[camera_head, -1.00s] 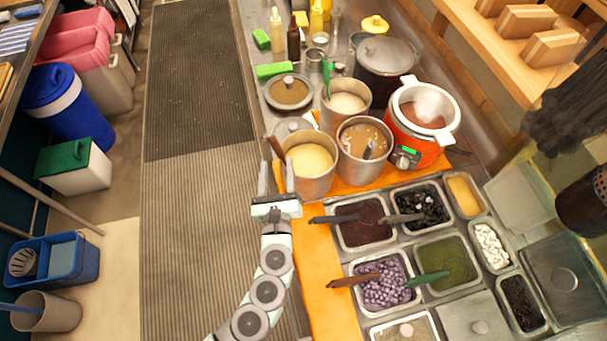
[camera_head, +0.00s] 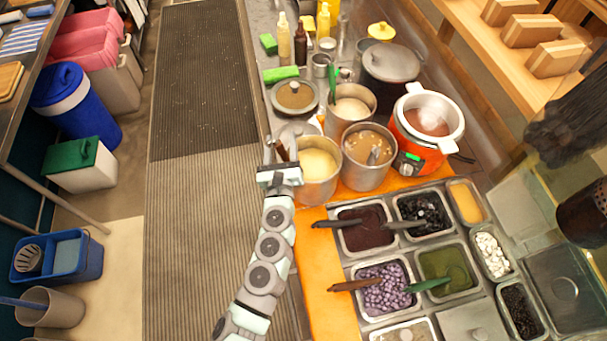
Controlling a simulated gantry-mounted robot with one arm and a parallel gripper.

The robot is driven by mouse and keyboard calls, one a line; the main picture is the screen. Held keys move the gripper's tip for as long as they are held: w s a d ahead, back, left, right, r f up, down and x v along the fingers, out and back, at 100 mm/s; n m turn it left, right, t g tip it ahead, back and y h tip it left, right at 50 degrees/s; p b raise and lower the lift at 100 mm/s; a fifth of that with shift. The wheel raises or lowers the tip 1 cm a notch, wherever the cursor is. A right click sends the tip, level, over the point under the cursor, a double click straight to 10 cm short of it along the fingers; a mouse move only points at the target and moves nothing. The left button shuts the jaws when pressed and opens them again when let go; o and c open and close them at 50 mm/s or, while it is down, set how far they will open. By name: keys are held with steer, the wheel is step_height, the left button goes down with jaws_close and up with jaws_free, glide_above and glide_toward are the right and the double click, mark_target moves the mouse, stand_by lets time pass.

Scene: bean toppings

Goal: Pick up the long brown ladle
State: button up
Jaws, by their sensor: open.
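The long brown ladle shows as a brown handle (camera_head: 280,150) leaning at the left rim of a steel pot (camera_head: 318,192) of pale yellow liquid. Its lower end is hidden. My gripper (camera_head: 280,153) is open at the pot's left side, its fingers pointing away toward the back of the counter. The handle appears between the two fingers in the picture. I cannot tell whether it touches either finger. Another brown handle (camera_head: 353,285) lies across a bin of purple cubes.
Close by stand a pot of brown liquid (camera_head: 368,182), a pot with a green-handled ladle (camera_head: 332,82) and an orange cooker (camera_head: 422,155). Topping bins (camera_head: 440,237) fill the front right. An orange board (camera_head: 318,265) edges the counter; the floor mat (camera_head: 200,220) is clear.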

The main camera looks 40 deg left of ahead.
steer(key=shift+w+a, duration=0.2)
steer(key=shift+w, duration=0.1)
steer(key=shift+c, duration=0.3)
jaws_close()
